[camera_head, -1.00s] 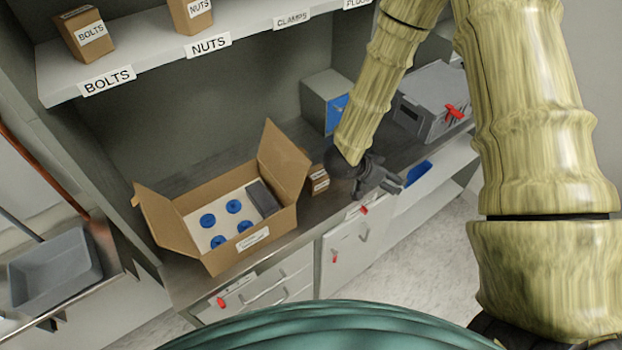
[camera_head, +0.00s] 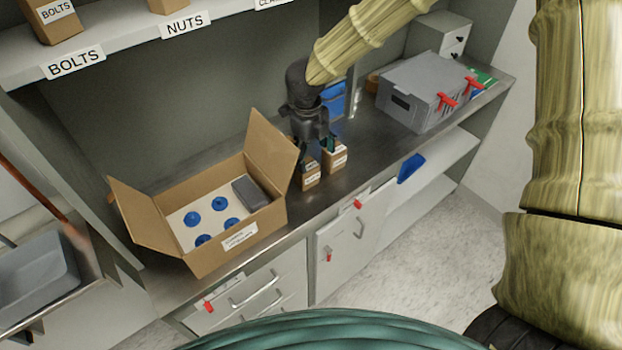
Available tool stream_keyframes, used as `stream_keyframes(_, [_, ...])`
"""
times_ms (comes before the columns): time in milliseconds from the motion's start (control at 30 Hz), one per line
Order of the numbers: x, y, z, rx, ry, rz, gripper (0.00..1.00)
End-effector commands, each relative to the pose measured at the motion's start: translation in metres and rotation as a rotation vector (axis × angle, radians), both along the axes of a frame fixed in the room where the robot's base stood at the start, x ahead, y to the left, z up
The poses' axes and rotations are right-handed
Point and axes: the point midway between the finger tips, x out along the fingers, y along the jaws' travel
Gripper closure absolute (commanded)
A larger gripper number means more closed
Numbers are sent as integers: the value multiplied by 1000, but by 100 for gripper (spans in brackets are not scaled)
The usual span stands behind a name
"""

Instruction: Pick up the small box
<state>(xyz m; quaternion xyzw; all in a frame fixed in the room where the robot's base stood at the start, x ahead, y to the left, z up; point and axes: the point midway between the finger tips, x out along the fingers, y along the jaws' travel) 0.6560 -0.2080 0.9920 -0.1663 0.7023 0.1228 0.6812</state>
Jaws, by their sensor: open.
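Two small brown boxes with white labels stand side by side on the metal counter. The left small box (camera_head: 311,178) is close to the large open carton, and the right small box (camera_head: 336,160) is just beside it. My gripper (camera_head: 317,148) points down at the tops of these boxes, with its fingers apart. Its fingers overlap the box tops in the picture, and I cannot tell whether they touch or which box lies between them. No box is visibly lifted.
A large open carton (camera_head: 240,237) with blue round parts and a dark block stands left. A grey case (camera_head: 422,92) with red latches stands right, with a drawer cabinet (camera_head: 440,37) behind. A shelf (camera_head: 120,58) with labelled boxes hangs above. Counter between small boxes and case is clear.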

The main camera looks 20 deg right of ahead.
Motion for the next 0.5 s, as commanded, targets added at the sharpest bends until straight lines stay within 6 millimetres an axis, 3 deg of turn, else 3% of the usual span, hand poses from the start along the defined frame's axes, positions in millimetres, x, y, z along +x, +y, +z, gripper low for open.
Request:
stream_keyframes(167, [9, 15, 4, 64, -19, -100, 20])
stream_keyframes(500, [9, 16, -37, 66, -19, -103, 20])
